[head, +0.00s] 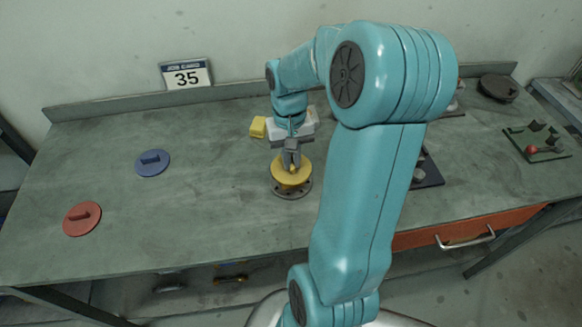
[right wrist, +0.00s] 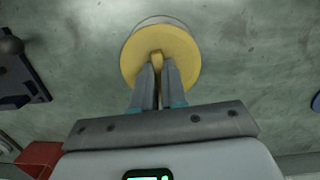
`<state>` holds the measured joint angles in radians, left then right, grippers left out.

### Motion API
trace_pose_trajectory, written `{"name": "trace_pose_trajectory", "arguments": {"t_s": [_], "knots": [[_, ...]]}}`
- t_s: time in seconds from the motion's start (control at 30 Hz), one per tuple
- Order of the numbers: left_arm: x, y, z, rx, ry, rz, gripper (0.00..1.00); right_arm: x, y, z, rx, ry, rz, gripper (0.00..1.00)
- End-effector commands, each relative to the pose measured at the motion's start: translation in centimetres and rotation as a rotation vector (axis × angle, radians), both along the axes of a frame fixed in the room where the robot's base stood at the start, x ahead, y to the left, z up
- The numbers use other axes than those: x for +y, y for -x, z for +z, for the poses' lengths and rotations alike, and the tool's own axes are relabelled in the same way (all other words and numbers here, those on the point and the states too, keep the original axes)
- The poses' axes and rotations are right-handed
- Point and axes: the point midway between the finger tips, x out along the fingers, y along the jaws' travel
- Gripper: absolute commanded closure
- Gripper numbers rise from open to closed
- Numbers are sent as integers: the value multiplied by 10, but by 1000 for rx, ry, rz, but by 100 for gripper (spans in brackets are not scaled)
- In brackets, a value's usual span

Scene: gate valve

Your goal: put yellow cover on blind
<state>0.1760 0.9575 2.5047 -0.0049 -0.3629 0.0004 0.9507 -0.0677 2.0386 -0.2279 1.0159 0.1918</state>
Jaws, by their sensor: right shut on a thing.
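The yellow cover (head: 291,174) is a round disc with a small upright tab. My right gripper (head: 291,160) is shut on that tab from above. In the right wrist view the yellow cover (right wrist: 186,68) shows with its tab (right wrist: 157,58) between the fingertips (right wrist: 158,72). The grey round blind (head: 292,191) with bolt holes is right under the cover in the head view. A grey rim also shows past the cover's far edge in the wrist view. I cannot tell whether the cover touches the blind. My left gripper is not in view.
A blue cover (head: 152,162) and a red cover (head: 82,218) lie on the left of the bench (head: 215,205). A yellow block (head: 258,127) is behind my gripper. A dark plate (head: 428,174) is partly hidden by my arm.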

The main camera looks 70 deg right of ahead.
Motion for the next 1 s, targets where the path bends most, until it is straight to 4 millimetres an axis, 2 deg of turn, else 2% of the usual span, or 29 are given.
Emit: {"name": "trace_pose_trajectory", "arguments": {"t_s": [0.1, 0.23, 0.63, 0.7, 0.73, 1.0], "knots": [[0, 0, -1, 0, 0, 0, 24, 1, 1, -21, 3, -5, 0, 100], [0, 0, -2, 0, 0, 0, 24, 1, 0, -37, 2, -3, 0, 100], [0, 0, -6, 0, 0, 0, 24, 0, 0, -44, 0, -1, 1, 100], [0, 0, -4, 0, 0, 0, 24, 0, 0, -43, 0, -1, 1, 72], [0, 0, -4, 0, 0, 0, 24, 0, 0, -42, 0, -1, 1, 63], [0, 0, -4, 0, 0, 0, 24, 0, 0, -42, 0, -1, 1, 63]]}}
